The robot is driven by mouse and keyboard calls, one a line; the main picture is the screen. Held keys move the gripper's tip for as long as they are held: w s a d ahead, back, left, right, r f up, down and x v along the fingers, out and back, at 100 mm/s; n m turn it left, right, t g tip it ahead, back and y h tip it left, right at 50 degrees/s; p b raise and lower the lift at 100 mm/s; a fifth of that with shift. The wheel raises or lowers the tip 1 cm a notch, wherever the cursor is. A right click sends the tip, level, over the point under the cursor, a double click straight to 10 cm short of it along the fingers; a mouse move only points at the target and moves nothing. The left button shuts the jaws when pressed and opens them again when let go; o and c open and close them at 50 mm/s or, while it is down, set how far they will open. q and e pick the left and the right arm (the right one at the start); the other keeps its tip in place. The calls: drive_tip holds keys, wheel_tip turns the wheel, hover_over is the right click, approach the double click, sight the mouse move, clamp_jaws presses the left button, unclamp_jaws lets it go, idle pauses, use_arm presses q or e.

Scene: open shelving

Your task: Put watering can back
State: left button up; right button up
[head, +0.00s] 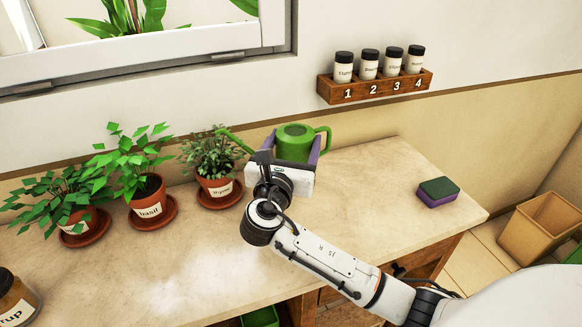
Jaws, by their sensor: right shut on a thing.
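The green watering can (296,140) is near the back of the counter, in the middle of the head view. Its spout points left toward the thyme pot and its handle is on the right. My right gripper (291,157) is shut on the can's body, with one finger on each side. The gripper's palm hides the can's lower part, so I cannot tell whether it touches the counter (370,190). The can looks roughly upright. My left gripper is not in view.
Potted thyme (215,189), basil (147,201) and another herb (79,223) stand on saucers to the left. A spice rack (375,87) hangs on the wall. A green and purple sponge (438,191) lies right. The counter between can and sponge is clear.

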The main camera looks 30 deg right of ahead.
drive_tip(key=shift+f, duration=2.85)
drive_tip(key=o, duration=1.6)
drive_tip(key=shift+f+b, duration=0.2)
drive_tip(key=shift+b, duration=0.1)
drive_tip(key=shift+c, duration=0.2)
drive_tip(key=shift+r, duration=0.1)
drive_tip(key=v, duration=1.2)
drive_tip(key=shift+s+a, duration=0.1)
